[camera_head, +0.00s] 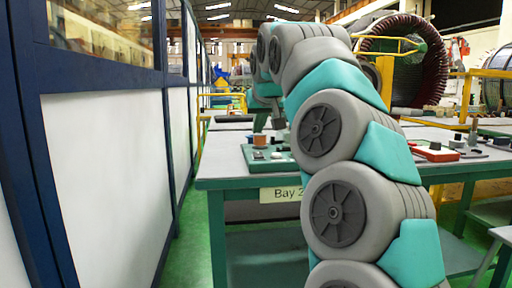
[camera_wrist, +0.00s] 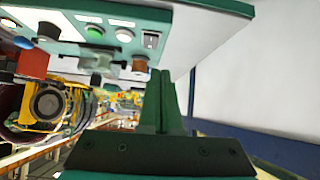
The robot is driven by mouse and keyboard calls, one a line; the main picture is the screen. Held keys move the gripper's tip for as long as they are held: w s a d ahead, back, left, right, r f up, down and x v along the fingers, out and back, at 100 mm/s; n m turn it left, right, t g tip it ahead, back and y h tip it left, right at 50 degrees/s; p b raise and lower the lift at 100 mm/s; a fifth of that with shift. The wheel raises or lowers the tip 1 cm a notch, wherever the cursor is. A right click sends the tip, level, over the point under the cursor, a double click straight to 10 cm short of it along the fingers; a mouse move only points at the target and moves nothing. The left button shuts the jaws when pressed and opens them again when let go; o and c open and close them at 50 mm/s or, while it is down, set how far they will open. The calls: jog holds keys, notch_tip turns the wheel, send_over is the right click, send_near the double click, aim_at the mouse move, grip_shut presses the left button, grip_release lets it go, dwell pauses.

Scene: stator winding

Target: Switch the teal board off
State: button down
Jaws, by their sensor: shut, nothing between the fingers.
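The teal board (camera_head: 285,167) lies on the near table, partly hidden by my arm. In the wrist view a teal board (camera_wrist: 190,5) shows at the top, seen inverted. The rocker's position is too small to tell. My gripper (camera_wrist: 161,75) is shut and empty, its fingertips close to the brown knob in the picture; I cannot tell whether they touch.
A red board (camera_head: 434,153) with dark knobs lies on the table to the right. In the wrist view a red block (camera_wrist: 33,64) shows at the left. A "Bay" sign (camera_head: 284,194) hangs at the table's front edge. A blue-framed partition (camera_head: 120,180) stands to the left.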

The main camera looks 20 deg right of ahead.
jog(key=shift+w+d+r+m+h, duration=0.2)
jog(key=shift+w+d+r, duration=0.1)
jog(key=shift+d+r, duration=0.3)
jog(key=shift+w+d+r+m+h, duration=0.1)
jog(key=shift+w+d+r+m, duration=0.15)
jog(key=shift+d+r, duration=0.35)
jog(key=shift+f, duration=0.1)
send_over(260, 154)
jog(key=s, duration=0.1)
jog(key=f, duration=0.7)
jog(key=shift+s+a+p, duration=0.1)
jog(key=shift+a+p, duration=0.15)
jog(key=shift+p, duration=0.05)
jog(key=shift+w+f, duration=0.2)
jog(key=shift+f, duration=1.3)
jog(key=shift+d+r, duration=0.1)
jog(key=shift+d+r+p, duration=0.1)
jog(key=shift+p, duration=0.7)
jog(key=shift+w+f, duration=0.1)
jog(key=shift+f, duration=0.25)
jog(key=shift+w+r, duration=0.1)
jog(key=shift+w, duration=0.05)
